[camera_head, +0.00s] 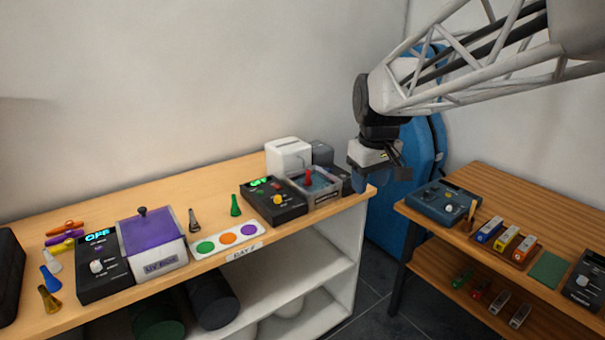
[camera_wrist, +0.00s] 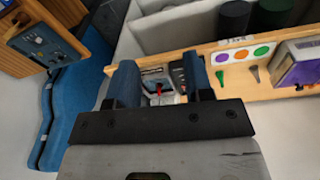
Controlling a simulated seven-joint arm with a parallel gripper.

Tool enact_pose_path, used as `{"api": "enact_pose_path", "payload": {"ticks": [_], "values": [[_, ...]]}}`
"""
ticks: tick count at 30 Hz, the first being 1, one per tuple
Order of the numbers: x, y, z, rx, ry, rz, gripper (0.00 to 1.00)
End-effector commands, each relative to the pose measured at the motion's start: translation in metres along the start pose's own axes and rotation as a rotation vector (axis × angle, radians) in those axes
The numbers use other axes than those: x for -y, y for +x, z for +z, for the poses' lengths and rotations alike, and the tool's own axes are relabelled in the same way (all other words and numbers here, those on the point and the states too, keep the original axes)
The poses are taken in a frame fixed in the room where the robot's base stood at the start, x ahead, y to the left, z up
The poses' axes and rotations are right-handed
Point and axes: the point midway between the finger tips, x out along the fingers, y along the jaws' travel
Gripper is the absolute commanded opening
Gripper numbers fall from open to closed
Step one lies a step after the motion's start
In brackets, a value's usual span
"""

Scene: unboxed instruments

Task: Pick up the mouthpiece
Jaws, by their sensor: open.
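A red mouthpiece-like piece (camera_head: 308,177) is in the clear-walled bath (camera_head: 325,196) near the shelf's right end. My gripper (camera_head: 380,178) is open and empty, above and right of that end. In the wrist view the red piece (camera_wrist: 159,88) shows between the spread fingers, well beyond them. The green (camera_wrist: 220,78) and grey (camera_wrist: 254,73) mouthpieces are to the right.
A black control box (camera_head: 273,203) adjoins the bath, with a white appliance (camera_head: 288,155) behind. A card with coloured dots (camera_head: 226,240) lies at the front edge. A purple-lidded box (camera_head: 150,240) stands left. A blue case (camera_head: 395,210) and a second table (camera_head: 480,192) are right.

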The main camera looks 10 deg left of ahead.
Motion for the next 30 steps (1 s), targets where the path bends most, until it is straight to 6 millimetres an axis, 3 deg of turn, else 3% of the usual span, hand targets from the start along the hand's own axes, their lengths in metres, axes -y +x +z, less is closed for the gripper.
{"api": "enact_pose_path", "payload": {"ticks": [3, 17, 30], "values": [[0.004, 0.007, -0.036, 0.009, -0.067, -0.009, 0.47], [0.035, 0.043, -0.163, 0.037, -0.323, -0.040, 0.47], [0.089, 0.097, -0.276, 0.062, -0.569, -0.071, 0.47]]}}
